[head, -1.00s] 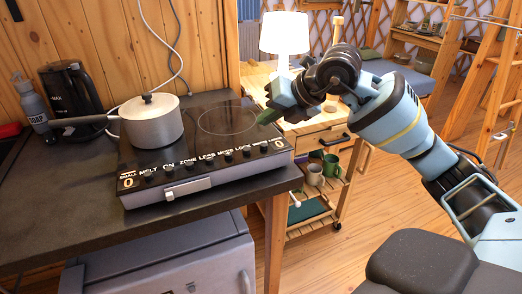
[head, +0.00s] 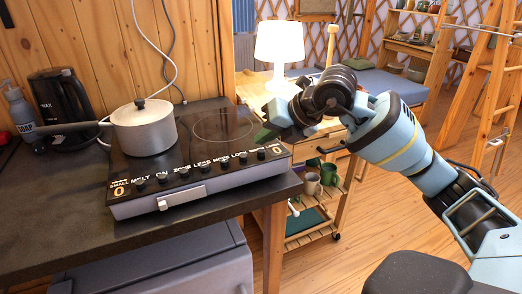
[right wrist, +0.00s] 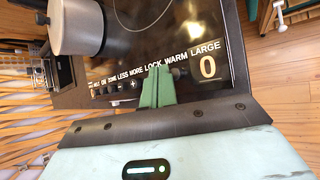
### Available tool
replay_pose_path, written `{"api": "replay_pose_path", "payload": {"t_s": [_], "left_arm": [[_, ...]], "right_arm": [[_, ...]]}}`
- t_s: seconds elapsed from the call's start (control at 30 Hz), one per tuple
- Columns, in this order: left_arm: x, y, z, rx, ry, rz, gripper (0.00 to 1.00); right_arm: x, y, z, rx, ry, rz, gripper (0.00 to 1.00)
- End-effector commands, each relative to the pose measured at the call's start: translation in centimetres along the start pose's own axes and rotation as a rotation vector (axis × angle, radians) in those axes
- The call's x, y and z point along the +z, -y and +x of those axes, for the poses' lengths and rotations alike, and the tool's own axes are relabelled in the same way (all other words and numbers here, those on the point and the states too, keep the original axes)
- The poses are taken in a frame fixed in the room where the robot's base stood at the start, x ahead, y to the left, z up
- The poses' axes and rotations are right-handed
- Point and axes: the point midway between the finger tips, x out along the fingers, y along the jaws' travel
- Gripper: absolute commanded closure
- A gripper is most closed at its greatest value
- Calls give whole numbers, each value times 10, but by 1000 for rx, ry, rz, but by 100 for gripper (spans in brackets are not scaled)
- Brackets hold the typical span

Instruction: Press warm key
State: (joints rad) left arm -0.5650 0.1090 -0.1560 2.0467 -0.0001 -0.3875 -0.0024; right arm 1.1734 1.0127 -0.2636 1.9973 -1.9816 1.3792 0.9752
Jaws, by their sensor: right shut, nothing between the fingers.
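The black cooktop (head: 150,160) stands on the dark counter, with a row of dark round keys and white labels along its front edge. In the right wrist view, the WARM label (right wrist: 176,58) lies between LOCK and LARGE, and a dark key (right wrist: 180,73) shows below it, right of my fingers. My right gripper (head: 263,136) is shut and empty, with green fingertips over the right end of the key row. Its fingers show in the right wrist view (right wrist: 157,72), pointing at the panel near LOCK and WARM. Contact cannot be told. My left gripper is out of view.
A lidded pot (head: 144,128) stands on the cooktop's left zone, its handle pointing left. A black kettle (head: 62,105) and a soap bottle (head: 18,110) stand behind it to the left. A wooden cart with mugs (head: 311,183) stands right of the counter.

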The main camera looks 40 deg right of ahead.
Motion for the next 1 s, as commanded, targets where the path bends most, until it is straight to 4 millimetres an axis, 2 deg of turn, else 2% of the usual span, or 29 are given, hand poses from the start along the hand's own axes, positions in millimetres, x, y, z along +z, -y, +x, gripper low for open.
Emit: {"api": "replay_pose_path", "payload": {"t_s": [0.43, 1.0], "left_arm": [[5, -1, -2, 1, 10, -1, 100], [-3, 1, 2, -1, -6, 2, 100]], "right_arm": [[0, 0, 0, 0, 0, 0, 100], [0, 0, 0, 0, 0, 0, 100]]}}
